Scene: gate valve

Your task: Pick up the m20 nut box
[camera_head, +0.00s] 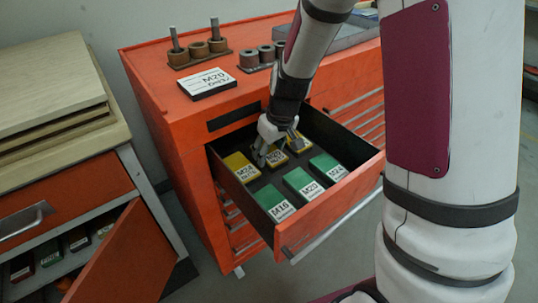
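My gripper (279,152) reaches down into the open drawer (325,208) of the orange cabinet. Its two fingers are spread, one to the left and one to the right of a yellow box (277,159) in the back row. The gripper partly hides this box; its label seems to read M20, but is small. I cannot tell whether the fingers touch it. Another yellow box (241,168) lies to the left, and a partly hidden yellow box (299,144) to the right. Green boxes marked M16 (272,202), M20 (303,184) and M24 (328,167) fill the front row.
The drawer walls surround the boxes closely. On the cabinet top (160,62) stand a label sign (207,83) reading M20 and metal parts on a stand (199,52). A wooden-topped cabinet (50,95) with an open orange door (112,260) stands at left.

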